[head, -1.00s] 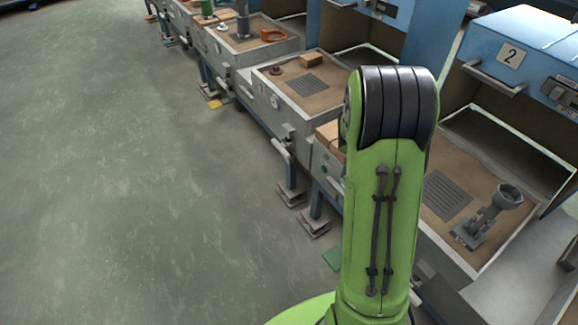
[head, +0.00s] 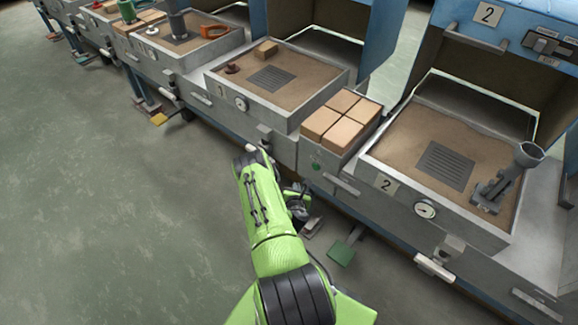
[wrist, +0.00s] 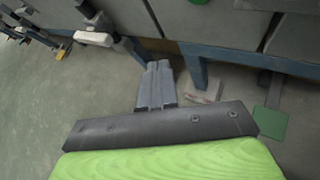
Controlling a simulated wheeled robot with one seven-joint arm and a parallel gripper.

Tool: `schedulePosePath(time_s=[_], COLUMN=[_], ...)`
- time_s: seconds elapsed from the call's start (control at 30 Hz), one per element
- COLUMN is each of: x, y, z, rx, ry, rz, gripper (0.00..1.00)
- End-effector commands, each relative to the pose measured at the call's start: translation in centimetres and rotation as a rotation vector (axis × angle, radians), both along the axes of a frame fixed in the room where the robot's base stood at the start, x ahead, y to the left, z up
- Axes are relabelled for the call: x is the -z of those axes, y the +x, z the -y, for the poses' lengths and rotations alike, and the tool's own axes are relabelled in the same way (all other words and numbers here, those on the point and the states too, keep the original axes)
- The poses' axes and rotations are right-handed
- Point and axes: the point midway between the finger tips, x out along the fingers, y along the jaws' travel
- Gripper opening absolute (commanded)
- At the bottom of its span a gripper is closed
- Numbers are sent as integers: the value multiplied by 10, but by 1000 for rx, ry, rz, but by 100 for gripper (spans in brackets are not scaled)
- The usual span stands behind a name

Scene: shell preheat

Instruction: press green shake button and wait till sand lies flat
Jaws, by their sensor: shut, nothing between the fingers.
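A small round green button (head: 316,166) sits on the grey front panel below a box of tan bricks. Its lower edge shows at the top of the wrist view (wrist: 198,2). My gripper (head: 300,192) is below the button and slightly left of it, apart from the panel. In the wrist view my gripper's fingers (wrist: 158,64) are together and empty, pointing toward the station's lower front. The middle tray also holds brown sand (head: 310,92).
A green floor pedal (head: 341,253) lies below the station, also in the wrist view (wrist: 270,131). A blue leg (wrist: 194,68) stands near my fingers. A grey funnel-topped fixture (head: 505,175) stands in the station 2 tray. Open floor (head: 100,220) lies left.

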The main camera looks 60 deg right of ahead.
Motion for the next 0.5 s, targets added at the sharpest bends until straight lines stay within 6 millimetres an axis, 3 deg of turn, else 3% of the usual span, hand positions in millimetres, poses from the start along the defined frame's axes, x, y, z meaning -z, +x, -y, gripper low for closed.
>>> schedulePosePath(time_s=[0.37, 0.5], x=[4, 4], y=[-3, -6], z=[-1, 8], rx=[-14, -12], ry=[-6, -10], rz=[-14, -13], gripper=[0, 0])
